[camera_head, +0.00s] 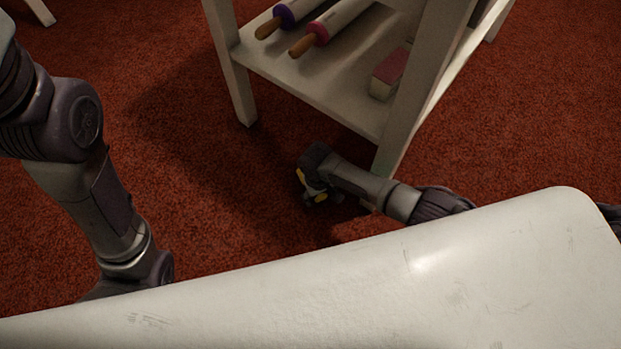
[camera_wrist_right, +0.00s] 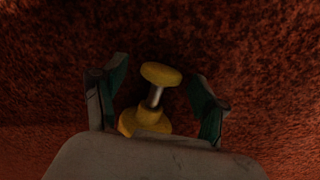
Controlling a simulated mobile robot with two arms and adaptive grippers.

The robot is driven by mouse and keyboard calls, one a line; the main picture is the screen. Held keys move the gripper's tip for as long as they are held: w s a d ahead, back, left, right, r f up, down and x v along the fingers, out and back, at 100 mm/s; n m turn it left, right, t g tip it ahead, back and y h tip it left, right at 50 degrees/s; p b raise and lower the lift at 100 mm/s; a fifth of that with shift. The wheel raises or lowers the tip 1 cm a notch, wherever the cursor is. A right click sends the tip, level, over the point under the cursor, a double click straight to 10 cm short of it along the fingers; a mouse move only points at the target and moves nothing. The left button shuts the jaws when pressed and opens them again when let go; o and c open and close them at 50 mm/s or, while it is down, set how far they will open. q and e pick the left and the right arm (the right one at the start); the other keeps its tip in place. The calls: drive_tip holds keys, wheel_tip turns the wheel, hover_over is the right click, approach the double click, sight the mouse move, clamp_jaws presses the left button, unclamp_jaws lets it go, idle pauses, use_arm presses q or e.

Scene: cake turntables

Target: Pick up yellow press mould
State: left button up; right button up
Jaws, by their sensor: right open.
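The yellow press mould (camera_wrist_right: 161,74) has a round yellow knob, a short metal shaft and a yellow base. In the right wrist view it is between the two spread fingers of my right gripper (camera_wrist_right: 157,98), with a gap on each side. Its lower part is hidden by the gripper's body. In the head view my right gripper (camera_head: 312,194) is low over the red carpet, and small yellow parts of the press mould (camera_head: 301,176) show at it. My left arm is at the left of the head view; its gripper is not visible.
A white shelf unit (camera_head: 333,92) stands just behind my right gripper, one leg close to the arm. Its lower shelf holds two rolling pins (camera_head: 315,35) and a small pink-and-white box (camera_head: 388,76). A white surface (camera_head: 430,275) fills the front. Red carpet (camera_head: 190,200) is clear on the left.

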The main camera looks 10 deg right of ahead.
drive_tip(key=c, duration=1.3)
clamp_jaws()
drive_tip(key=shift+r, duration=0.2)
